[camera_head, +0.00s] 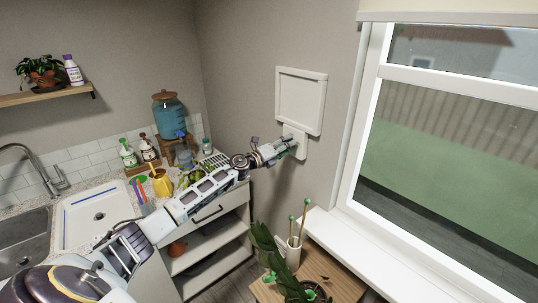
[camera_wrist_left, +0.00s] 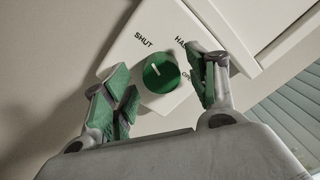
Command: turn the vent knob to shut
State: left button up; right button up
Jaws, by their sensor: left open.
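The vent knob (camera_wrist_left: 160,74) is a green round dial on a white plate (camera_wrist_left: 126,48) lettered SHUT, HALF and a partly covered OPEN. Its short white mark points up and left, toward the SHUT lettering. My left gripper (camera_wrist_left: 162,90) is open, with one green-padded finger on each side of the knob and a visible gap to it on both sides. In the head view my left gripper (camera_head: 285,146) is at the small wall plate (camera_head: 302,143) under the square white vent panel (camera_head: 301,100); the knob is hidden there. My right gripper is out of view.
A large window (camera_head: 440,150) with a white sill stands right of the vent. Below are a wooden stand (camera_head: 328,264) and a leafy plant (camera_head: 268,250). The counter holds a sink (camera_head: 22,240), bottles and a yellow watering can (camera_head: 161,182).

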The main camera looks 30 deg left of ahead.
pick_arm(q)
jog(key=v, duration=1.1)
jog(key=shift+s, duration=0.3)
dwell(0.8)
dwell(0.5)
jog(key=shift+a, duration=0.1)
